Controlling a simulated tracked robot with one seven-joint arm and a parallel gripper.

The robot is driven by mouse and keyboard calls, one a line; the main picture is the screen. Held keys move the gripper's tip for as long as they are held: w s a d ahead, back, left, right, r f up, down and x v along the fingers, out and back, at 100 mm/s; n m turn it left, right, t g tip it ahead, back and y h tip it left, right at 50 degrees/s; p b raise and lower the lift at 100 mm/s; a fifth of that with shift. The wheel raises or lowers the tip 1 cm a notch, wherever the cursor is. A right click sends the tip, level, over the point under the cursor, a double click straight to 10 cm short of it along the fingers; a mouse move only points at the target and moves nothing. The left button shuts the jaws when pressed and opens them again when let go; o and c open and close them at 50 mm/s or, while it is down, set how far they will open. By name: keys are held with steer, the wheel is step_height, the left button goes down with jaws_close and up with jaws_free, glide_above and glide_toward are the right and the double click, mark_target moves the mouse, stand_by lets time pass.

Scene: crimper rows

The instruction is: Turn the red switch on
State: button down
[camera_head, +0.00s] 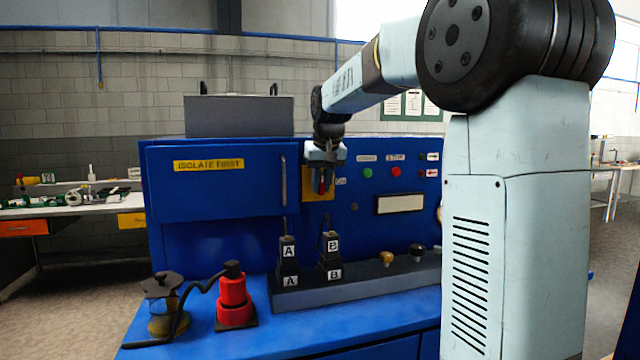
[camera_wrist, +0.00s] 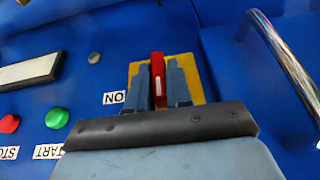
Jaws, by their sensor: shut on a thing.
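The red switch (camera_wrist: 157,66) sits on a yellow plate (camera_wrist: 135,68) on the front of the blue cabinet. Its red handle stands between my two grey fingers in the wrist view, with a white mark on it. My gripper (camera_wrist: 157,85) is shut on this handle. In the head view my gripper (camera_head: 322,182) is at the yellow plate (camera_head: 309,190), with a little red showing between its fingers. An ON label (camera_wrist: 114,98) is beside the plate, upside down in the wrist view. The handle's base is partly hidden by my gripper.
A green button (camera_head: 367,173) and red button (camera_head: 395,172) are right of the switch. A cabinet handle (camera_head: 284,182) is close on its left.

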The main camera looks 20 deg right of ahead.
steer(key=shift+y, duration=0.3)
steer(key=m+y, duration=0.1)
steer(key=y, duration=0.2)
steer(key=shift+d, duration=0.2)
steer(key=y, duration=0.2)
steer(key=m+y, duration=0.1)
steer(key=y, duration=0.1)
steer(key=shift+d+f+t+y, duration=0.15)
steer(key=shift+t+y, duration=0.15)
steer(key=shift+y, duration=0.1)
steer(key=shift+d+f+m+t+y, duration=0.15)
steer(key=shift+m+t+y, duration=0.25)
steer(key=shift+y, duration=0.95)
steer(key=shift+a+f+m+t+y, duration=0.1)
steer(key=shift+m+t+y, duration=0.25)
steer(key=shift+y, duration=0.95)
steer(key=shift+d+f+m+t+y, duration=0.2)
steer(key=shift+m+y, duration=0.35)
steer(key=shift+y, duration=0.8)
steer(key=shift+a, duration=0.1)
steer(key=c, duration=1.3)
jaws_free()
steer(key=shift+c, duration=0.2)
steer(key=shift+o, duration=1.1)
steer(key=shift+r, duration=0.1)
